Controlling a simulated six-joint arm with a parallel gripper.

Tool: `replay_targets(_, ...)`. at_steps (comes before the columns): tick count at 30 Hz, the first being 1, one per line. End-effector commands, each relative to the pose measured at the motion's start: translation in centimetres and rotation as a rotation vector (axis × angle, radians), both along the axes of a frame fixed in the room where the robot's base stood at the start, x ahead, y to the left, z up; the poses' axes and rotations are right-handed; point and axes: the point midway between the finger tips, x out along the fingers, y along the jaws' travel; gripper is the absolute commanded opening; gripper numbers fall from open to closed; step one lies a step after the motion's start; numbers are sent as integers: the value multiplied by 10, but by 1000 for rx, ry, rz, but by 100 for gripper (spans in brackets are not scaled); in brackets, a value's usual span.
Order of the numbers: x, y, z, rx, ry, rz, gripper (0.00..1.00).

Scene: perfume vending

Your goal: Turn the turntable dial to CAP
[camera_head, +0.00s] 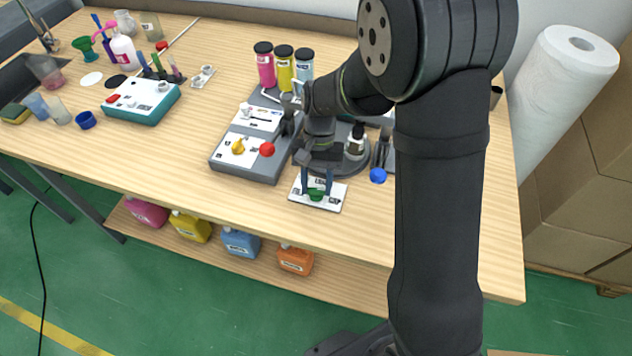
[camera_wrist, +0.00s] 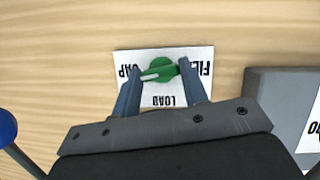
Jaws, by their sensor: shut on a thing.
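The green dial (camera_head: 316,195) sits on a white label plate (camera_head: 334,205) at the table's front, and it also shows in the wrist view (camera_wrist: 160,68). My gripper (camera_wrist: 161,69) is shut on the dial, one finger at each side. The dial's white pointer mark lies on its left half in the wrist view, toward the word CAP and slightly below it. FILL is at the right and LOAD at the bottom. In the head view my gripper (camera_head: 316,187) comes down over the dial and hides part of the plate.
A dark turntable (camera_head: 322,166) carrying a small bottle (camera_head: 356,140) stands just behind the plate. A grey control box (camera_head: 236,172) with a yellow knob (camera_head: 238,146) and red ball (camera_head: 267,149) is at left. A blue ball (camera_head: 378,175) is at right. The table front is clear.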

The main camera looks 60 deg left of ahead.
Motion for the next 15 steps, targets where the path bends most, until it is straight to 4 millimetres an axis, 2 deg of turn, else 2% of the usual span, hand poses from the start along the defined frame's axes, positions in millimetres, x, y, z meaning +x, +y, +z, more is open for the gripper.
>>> replay_targets(6, 1, 0, 0, 2, 0, -121, 17)
replay_targets(15, 1, 0, 0, 2, -1, -197, 17)
